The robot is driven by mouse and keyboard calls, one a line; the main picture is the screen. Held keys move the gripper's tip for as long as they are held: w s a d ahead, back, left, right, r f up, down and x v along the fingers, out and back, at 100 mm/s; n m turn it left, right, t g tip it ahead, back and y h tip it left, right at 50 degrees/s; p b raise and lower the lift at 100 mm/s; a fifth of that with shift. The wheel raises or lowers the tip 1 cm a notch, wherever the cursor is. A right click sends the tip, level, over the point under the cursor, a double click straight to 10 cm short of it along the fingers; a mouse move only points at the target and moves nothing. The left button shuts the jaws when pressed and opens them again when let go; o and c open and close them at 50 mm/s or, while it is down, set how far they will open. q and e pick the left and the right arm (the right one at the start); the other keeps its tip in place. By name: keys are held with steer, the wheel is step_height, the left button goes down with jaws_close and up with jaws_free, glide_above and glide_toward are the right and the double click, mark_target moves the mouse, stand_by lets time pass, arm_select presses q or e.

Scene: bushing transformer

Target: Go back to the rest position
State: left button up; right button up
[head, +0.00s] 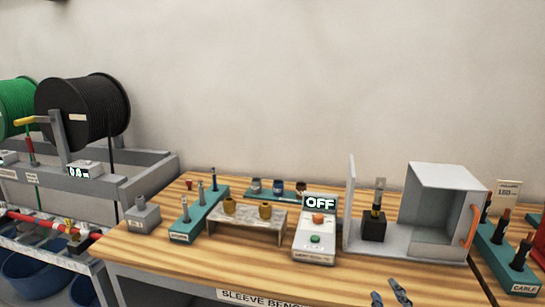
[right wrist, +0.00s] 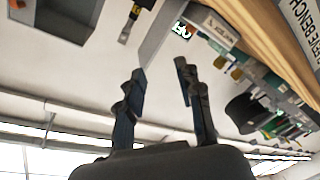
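My right gripper (head: 389,296) shows at the bottom edge of the head view, in front of the sleeve bench (head: 150,250). Only its two dark fingertips are visible there. In the right wrist view the same gripper (right wrist: 161,78) has its two fingers apart with nothing between them. It is clear of the bench and touches nothing that I can see. My left gripper is not in either view.
The bench carries a control box reading OFF (head: 316,232), an open grey housing (head: 443,195), a dark block with an upright piece (head: 374,226), a bushing stand (head: 247,219) and a teal rack (head: 199,222). Cable drums (head: 85,105) stand left. Another teal rack (head: 508,262) stands right.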

steer(key=s+f+m+g+h, duration=0.1)
steer(key=s+f+m+g, duration=0.55)
steer(key=s+f, duration=0.65)
steer(key=s+a+f+g+y, duration=0.1)
steer(key=s+a+f+g, duration=0.1)
steer(key=s+f+g, duration=0.35)
steer(key=s+a+f+g+y, duration=0.1)
steer(key=s+a+f+g, duration=0.1)
steer(key=s, duration=0.7)
step_height(320, 180, down, 24)
steer(key=s+f+g, duration=0.1)
steer(key=s+d+f+g, duration=0.1)
steer(key=s+d+f, duration=0.2)
steer(key=s+f, duration=1.3)
steer(key=shift+s+f, duration=0.15)
steer(key=shift+s, duration=0.5)
